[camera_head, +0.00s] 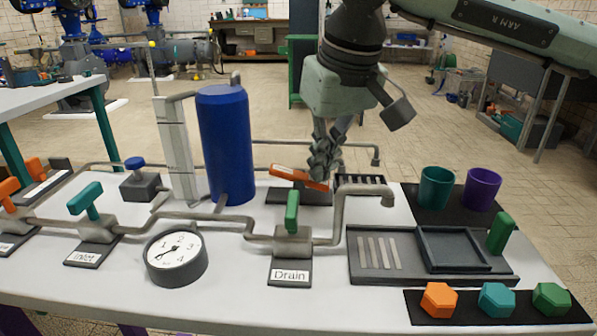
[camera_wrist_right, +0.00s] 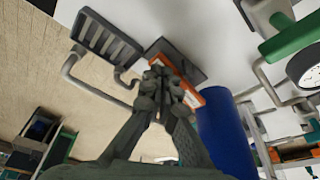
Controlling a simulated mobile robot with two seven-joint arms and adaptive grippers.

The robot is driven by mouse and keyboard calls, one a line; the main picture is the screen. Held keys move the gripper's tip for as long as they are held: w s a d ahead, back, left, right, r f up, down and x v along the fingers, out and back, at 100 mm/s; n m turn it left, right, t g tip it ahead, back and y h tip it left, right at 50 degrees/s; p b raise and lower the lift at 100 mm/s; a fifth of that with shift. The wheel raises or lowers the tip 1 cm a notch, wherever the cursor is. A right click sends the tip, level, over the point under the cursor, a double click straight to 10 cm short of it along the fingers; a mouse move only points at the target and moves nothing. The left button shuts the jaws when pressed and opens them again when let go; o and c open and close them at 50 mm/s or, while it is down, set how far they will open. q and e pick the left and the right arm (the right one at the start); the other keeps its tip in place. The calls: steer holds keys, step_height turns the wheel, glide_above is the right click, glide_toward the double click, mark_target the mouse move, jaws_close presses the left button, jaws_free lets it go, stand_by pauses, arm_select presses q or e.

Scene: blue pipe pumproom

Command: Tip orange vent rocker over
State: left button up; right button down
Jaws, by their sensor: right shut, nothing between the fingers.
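The orange vent rocker (camera_head: 290,173) sits on a dark base (camera_head: 284,196) behind the green-handled Drain valve. It slopes in the head view, left end higher and right end lower. My right gripper (camera_head: 321,176) comes down from above with its fingers shut and empty. Its fingertips are at the rocker's right end and hide part of it. In the right wrist view the rocker (camera_wrist_right: 190,96) shows beside the shut fingertips; I cannot tell whether they touch it. My left gripper is not in view.
A blue tank (camera_head: 226,145) stands left of the rocker. The Drain valve's green handle (camera_head: 292,211) and a bent grey pipe (camera_head: 372,197) are in front. A dark slotted grate (camera_head: 360,184) lies just right. Teal (camera_head: 436,188) and purple (camera_head: 482,189) cups stand farther right.

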step_height(320, 180, up, 8)
steer(key=p, duration=0.5)
steer(key=shift+r, duration=0.2)
